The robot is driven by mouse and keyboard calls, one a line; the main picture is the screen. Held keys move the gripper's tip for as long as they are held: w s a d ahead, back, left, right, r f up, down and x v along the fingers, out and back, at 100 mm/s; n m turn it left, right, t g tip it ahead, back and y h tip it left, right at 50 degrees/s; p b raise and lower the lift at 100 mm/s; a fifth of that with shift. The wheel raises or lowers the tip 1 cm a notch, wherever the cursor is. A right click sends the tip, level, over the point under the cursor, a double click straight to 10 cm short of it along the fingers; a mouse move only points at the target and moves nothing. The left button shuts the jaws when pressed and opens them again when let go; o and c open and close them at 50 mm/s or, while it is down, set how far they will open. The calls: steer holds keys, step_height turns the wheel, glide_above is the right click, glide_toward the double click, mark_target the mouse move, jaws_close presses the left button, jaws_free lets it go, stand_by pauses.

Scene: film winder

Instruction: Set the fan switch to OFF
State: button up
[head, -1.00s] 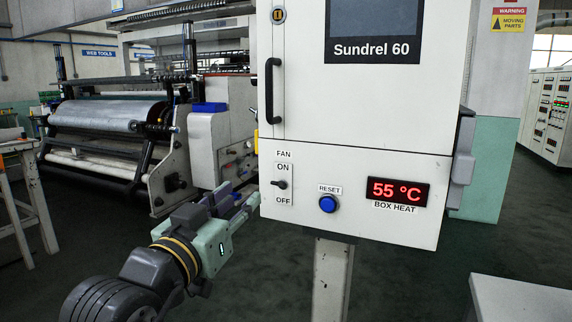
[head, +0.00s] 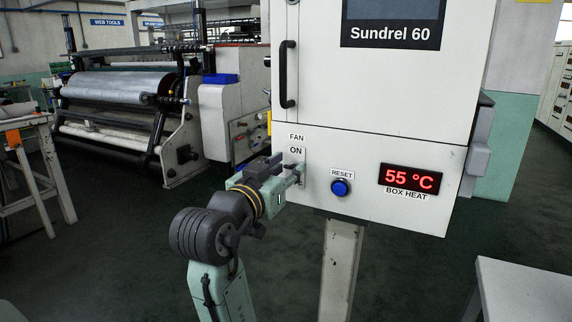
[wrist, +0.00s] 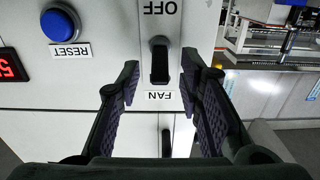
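The fan switch (wrist: 159,62) is a black lever on a pale plate. In the wrist view, which shows the panel upside down, the lever points away from the OFF label (wrist: 159,8) toward the FAN label (wrist: 160,95). The lever covers the ON label there. In the head view the ON label (head: 296,150) shows, while my gripper hides the lever and the OFF label. My gripper (head: 294,174) is at the panel, just below ON. In the wrist view my gripper (wrist: 160,77) is open, one finger on each side of the lever, with gaps on both sides.
The blue RESET button (head: 341,188) is beside the switch; it also shows in the wrist view (wrist: 60,24). The red display (head: 409,179) reads 55 °C. The cabinet door has a black handle (head: 288,74) above. A pale table (head: 530,290) stands at lower right.

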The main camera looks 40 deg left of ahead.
jaws_close()
stand_by(0.5)
